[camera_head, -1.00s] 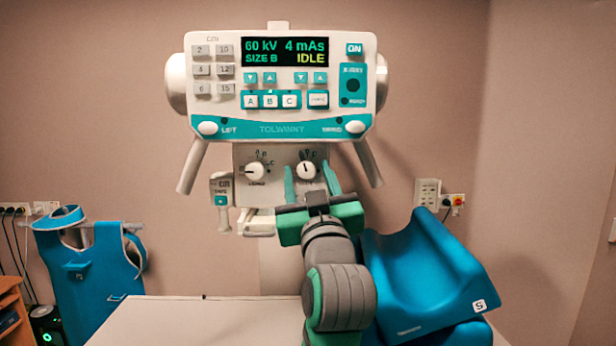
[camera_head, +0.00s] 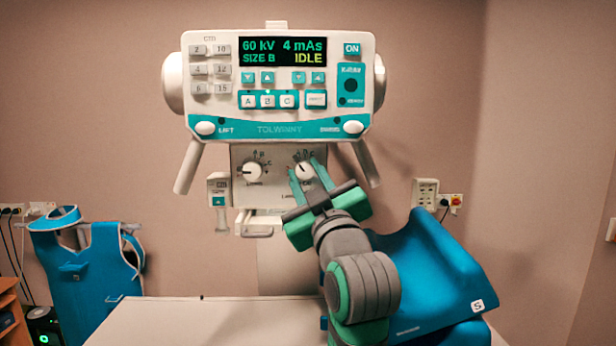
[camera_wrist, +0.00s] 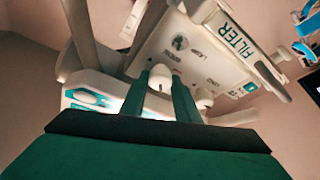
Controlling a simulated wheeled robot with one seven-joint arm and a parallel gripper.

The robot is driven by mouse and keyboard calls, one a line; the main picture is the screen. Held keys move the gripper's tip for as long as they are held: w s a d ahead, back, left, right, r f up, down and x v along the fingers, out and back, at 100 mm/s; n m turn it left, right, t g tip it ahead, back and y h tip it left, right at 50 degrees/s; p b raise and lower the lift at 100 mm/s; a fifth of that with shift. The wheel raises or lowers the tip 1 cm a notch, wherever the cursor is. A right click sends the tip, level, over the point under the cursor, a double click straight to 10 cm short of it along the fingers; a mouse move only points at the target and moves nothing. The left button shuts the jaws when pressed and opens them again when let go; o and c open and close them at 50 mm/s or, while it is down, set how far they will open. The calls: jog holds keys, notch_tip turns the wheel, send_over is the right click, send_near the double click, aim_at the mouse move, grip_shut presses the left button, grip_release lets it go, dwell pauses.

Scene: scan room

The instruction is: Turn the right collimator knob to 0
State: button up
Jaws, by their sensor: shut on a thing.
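The right collimator knob (camera_head: 304,170) is a white dial on the panel below the console, partly hidden by my fingers. My gripper (camera_head: 307,172) reaches it from below, tilted so its fingers lean up and left. Its teal fingers are shut on the knob, one on each side. In the wrist view, the white knob (camera_wrist: 160,77) shows between the fingertips. The pointer and scale marks of this knob are too small to read surely. The left collimator knob (camera_head: 252,171) is a similar white dial, untouched.
The console (camera_head: 278,85) hangs just above, with side handles sloping down. A handle bar (camera_head: 258,231) sits below the panel. A blue padded support (camera_head: 440,265) stands close to the right of my arm. The white table (camera_head: 200,320) is bare in front.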

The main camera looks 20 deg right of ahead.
jog(key=n+y, duration=0.1)
jog(key=n, duration=0.2)
jog(key=n+g+y, duration=0.1)
jog(key=n+y, duration=0.1)
jog(key=n, duration=0.2)
jog(key=shift+s+g, duration=0.1)
jog(key=shift+g, duration=0.2)
jog(key=n+g, duration=0.2)
jog(key=n, duration=0.3)
jog(key=shift+r, duration=0.1)
jog(key=shift+n, duration=0.3)
jog(key=o, duration=1)
jog(key=shift+o, duration=0.2)
jog(key=shift+r, duration=0.1)
jog(key=s+d, duration=0.1)
jog(key=s, duration=0.9)
jog(key=shift+s+d, duration=0.25)
jog(key=shift+s, duration=0.1)
